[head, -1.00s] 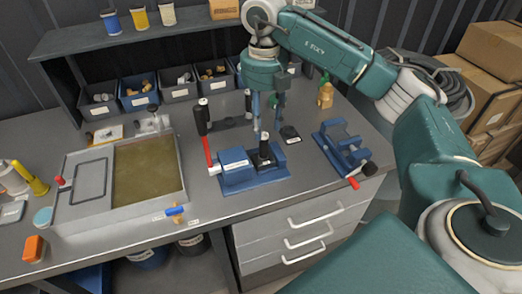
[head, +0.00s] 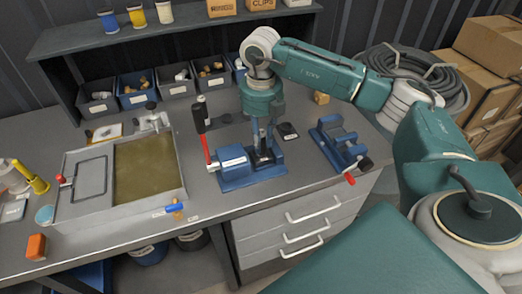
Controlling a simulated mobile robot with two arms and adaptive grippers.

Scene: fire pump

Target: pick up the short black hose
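My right gripper (head: 262,143) points down over a blue vise-like fixture (head: 240,172) near the bench's front edge. Its two fingers are a little apart, one on each side of a short upright black piece (head: 264,157) at the fixture's right end. I cannot tell if they touch it, nor if this piece is the short black hose. A red lever with a black grip (head: 201,117) stands up at the fixture's left end. Another dark piece (head: 226,119) lies behind the fixture, partly hidden. My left gripper is not in view.
A second blue fixture (head: 338,143) with a red handle stands at right. A grey tray (head: 75,214) with a brown panel is at left. Bins (head: 135,102) and a shelf (head: 180,30) line the back. A large coiled hose (head: 440,80) and cardboard boxes (head: 495,55) are at far right.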

